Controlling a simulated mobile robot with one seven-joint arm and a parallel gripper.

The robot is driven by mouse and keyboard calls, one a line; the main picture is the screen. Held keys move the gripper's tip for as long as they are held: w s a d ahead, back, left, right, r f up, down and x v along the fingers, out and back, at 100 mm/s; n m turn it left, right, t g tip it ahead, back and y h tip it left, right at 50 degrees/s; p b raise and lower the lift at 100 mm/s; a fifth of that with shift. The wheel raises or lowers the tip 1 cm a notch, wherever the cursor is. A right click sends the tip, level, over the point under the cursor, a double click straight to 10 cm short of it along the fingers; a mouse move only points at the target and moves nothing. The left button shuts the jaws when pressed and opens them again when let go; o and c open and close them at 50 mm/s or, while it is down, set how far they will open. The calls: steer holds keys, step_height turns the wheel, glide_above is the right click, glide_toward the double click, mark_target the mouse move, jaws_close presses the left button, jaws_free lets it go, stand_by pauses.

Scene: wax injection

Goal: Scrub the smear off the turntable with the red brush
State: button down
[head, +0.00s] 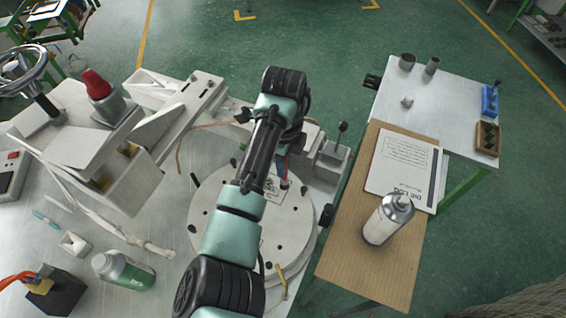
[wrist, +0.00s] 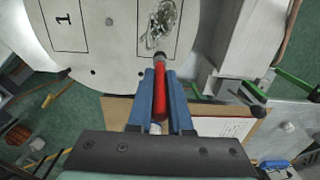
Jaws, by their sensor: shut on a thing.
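My gripper (wrist: 161,88) has blue fingers and is shut on the red brush (wrist: 159,100). The brush's dark tip points up the wrist view, just below the smear; I cannot tell whether it touches the surface. The smear (wrist: 160,24) is a grey, scribbled patch inside an outlined rectangle on the pale turntable (wrist: 95,66). In the head view the turntable (head: 208,215) is a round pale disc with dark holes, partly hidden by my arm. The brush (head: 284,179) shows there as a small bit of red at the disc's upper right.
A pale machine (head: 120,165) with a handwheel stands left. At right, a spray can (head: 388,222) and a clipboard-like sheet (head: 405,170) rest on a brown board (head: 350,262). A lever (head: 338,135) stands right of the disc.

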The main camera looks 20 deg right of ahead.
steer(key=shift+f+b, duration=0.65)
steer(key=shift+f, duration=0.45)
stand_by(0.6)
steer(key=shift+w, duration=0.1)
steer(key=shift+w+a+b, duration=1.45)
steer(key=shift+w+a, duration=0.2)
steer(key=shift+a, duration=0.2)
steer(key=shift+w+a+b, duration=1.45)
steer(key=shift+w+a, duration=0.2)
steer(key=shift+a, duration=0.15)
steer(key=shift+r, duration=0.1)
steer(key=shift+r+p, duration=0.15)
steer(key=shift+p, duration=0.2)
